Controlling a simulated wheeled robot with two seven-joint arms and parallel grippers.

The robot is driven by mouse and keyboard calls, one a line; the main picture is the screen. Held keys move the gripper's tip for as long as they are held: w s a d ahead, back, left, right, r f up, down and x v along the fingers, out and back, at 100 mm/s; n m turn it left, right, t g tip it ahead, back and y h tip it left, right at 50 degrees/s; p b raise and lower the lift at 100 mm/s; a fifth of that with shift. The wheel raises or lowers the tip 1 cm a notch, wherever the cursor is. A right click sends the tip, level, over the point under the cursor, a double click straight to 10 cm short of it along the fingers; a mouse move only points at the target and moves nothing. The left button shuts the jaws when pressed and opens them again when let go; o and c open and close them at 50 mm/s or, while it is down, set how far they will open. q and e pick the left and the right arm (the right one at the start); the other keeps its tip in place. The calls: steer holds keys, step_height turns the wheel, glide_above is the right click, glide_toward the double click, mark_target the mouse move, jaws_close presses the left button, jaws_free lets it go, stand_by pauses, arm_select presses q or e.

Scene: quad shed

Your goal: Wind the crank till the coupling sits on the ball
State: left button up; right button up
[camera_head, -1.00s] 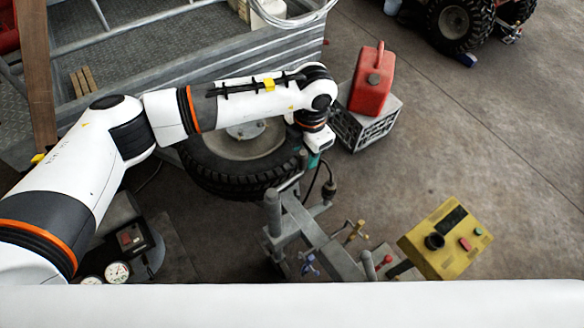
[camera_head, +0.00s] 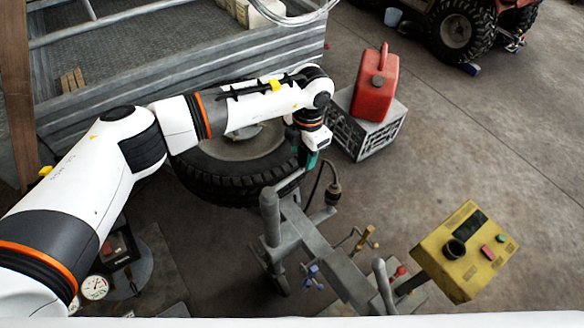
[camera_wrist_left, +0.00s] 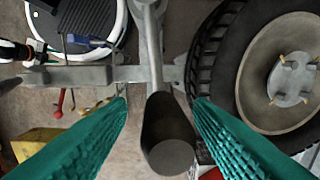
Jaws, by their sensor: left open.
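The jack's crank (camera_head: 287,183) reaches from the top of the grey jack post (camera_head: 270,219) toward my left gripper (camera_head: 312,164). In the left wrist view the crank's dark handle (camera_wrist_left: 168,140) points at the camera, between the two teal fingers of my left gripper (camera_wrist_left: 160,112). The fingers are apart, with a visible gap on each side of the handle. The grey drawbar (camera_head: 318,243) runs down and right from the post to the front end by a grey upright (camera_head: 383,285). I cannot make out the coupling's seating on the ball. My right gripper is not in view.
A red fuel can (camera_head: 375,85) sits on a grey crate (camera_head: 365,135) behind. A yellow control box (camera_head: 465,250) stands at the right. A plug on a cable (camera_head: 333,190) is beside the drawbar.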

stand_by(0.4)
arm_select(q)
steer(key=shift+w+d+b, duration=0.1)
steer(key=shift+w+b, duration=0.05)
steer(key=shift+b, duration=0.2)
jaws_close()
